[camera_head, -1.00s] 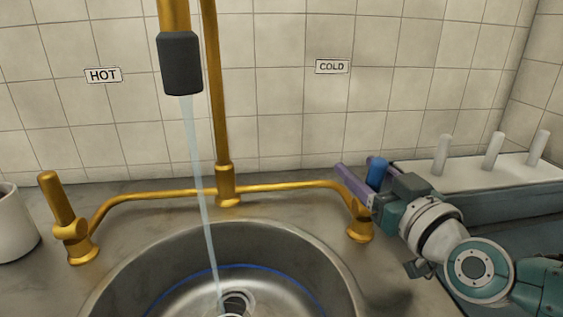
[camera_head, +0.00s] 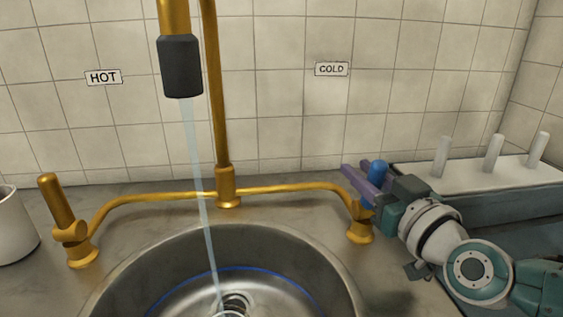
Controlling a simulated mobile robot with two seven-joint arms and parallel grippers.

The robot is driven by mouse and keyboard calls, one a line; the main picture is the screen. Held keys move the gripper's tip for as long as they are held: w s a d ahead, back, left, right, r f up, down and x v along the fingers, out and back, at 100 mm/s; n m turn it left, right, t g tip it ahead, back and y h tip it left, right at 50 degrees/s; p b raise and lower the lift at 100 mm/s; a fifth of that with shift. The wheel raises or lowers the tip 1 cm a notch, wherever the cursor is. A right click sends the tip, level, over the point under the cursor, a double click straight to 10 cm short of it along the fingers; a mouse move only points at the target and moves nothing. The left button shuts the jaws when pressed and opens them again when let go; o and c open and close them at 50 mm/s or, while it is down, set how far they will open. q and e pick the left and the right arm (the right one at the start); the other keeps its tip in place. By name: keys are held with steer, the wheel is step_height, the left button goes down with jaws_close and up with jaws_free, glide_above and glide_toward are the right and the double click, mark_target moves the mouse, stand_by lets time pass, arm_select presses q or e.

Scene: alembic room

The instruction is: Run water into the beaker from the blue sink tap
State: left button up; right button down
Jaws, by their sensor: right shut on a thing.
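A brass tap stands behind the steel sink (camera_head: 300,262), and its dark spout end (camera_head: 181,66) hangs over the basin. A stream of water (camera_head: 200,180) runs from the spout down towards the drain (camera_head: 236,303). The blue tap handle (camera_head: 377,169) is on the right, below the COLD label (camera_head: 332,69). My right gripper (camera_head: 362,182), with purple fingers, is shut on the blue handle, partly hiding it. I cannot make out a beaker for certain; a pale curved edge shows at the bottom of the frame by the drain. My left gripper is out of view.
A brass handle (camera_head: 58,203) stands at the left under the HOT label (camera_head: 103,77). A white container (camera_head: 14,228) is cut off at the left edge. A rack with several white pegs (camera_head: 493,155) stands behind my right arm. A tiled wall closes the back.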

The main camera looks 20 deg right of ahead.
mark_target(382, 183)
stand_by(0.9)
steer(key=g+p, duration=0.1)
steer(key=p, duration=0.1)
steer(key=w+g+p, duration=0.1)
steer(key=p, duration=0.2)
steer(key=shift+d+f+g+p, duration=0.15)
steer(key=shift+f+g+p, duration=0.15)
steer(key=c, duration=0.6)
jaws_free()
steer(key=shift+w, duration=0.1)
steer(key=p+v, duration=0.4)
steer(key=v, duration=0.5)
steer(key=shift+d, duration=0.1)
steer(key=shift+s+r, duration=0.1)
steer(key=shift+s, duration=0.35)
